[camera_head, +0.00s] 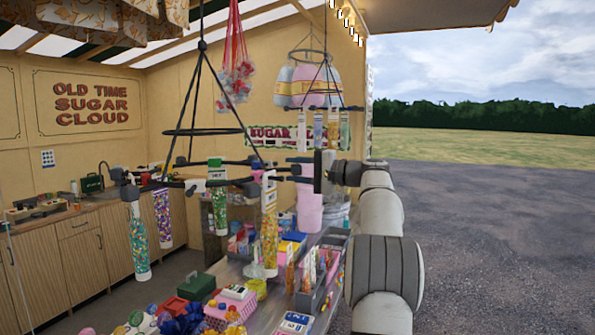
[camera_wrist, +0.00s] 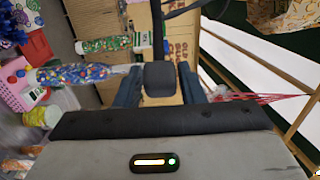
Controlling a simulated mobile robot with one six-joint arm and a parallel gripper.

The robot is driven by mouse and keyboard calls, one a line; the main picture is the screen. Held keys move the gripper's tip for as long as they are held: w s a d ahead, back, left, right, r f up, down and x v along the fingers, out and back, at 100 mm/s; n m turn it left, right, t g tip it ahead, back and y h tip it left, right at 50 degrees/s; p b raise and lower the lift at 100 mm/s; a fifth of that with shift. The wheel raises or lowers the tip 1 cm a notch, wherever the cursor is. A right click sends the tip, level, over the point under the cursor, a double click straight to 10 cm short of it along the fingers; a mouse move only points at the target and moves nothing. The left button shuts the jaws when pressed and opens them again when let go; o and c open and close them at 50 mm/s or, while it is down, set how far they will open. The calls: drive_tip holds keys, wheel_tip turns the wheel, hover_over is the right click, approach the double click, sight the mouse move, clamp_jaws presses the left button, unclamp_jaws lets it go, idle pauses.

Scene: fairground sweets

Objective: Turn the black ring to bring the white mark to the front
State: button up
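The black ring (camera_head: 180,182) hangs level on dark rods from a hook, with dark blocks around its rim. Tubes of coloured sweets hang from it, among them a left tube (camera_head: 137,243) and a right tube (camera_head: 269,240). A pale patch (camera_head: 216,172) shows at its far side; I cannot tell whether it is the white mark. My gripper (camera_head: 270,173) reaches in from the right at the ring's right edge. In the wrist view its two fingers flank a dark block (camera_wrist: 160,76) on the ring. Whether they press on it is unclear.
A second hanging rack (camera_head: 325,107) with tubes is behind, to the right. A red net bag (camera_head: 237,75) hangs nearby. Below is a counter crowded with sweets, boxes and a grey tray (camera_head: 318,290). Wooden cabinets (camera_head: 85,250) line the left wall. Open tarmac lies right.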

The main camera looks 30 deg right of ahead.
drive_tip(key=o, duration=0.3)
drive_tip(key=shift+o, duration=0.2)
drive_tip(key=v, duration=1)
idle(0.3)
drive_tip(key=b, duration=1)
approach(255, 196)
drive_tip(key=w, duration=0.2)
drive_tip(key=shift+r+p+x, duration=0.1)
drive_tip(key=shift+r+x, duration=0.05)
drive_tip(key=shift+x, duration=1.35)
drive_tip(key=shift+r+p+x, duration=0.15)
drive_tip(key=shift+r+x, duration=0.05)
drive_tip(key=shift+x, duration=1.35)
drive_tip(key=shift+r+p+x, duration=0.1)
drive_tip(key=shift+r+x, duration=0.05)
drive_tip(key=shift+x, duration=1.35)
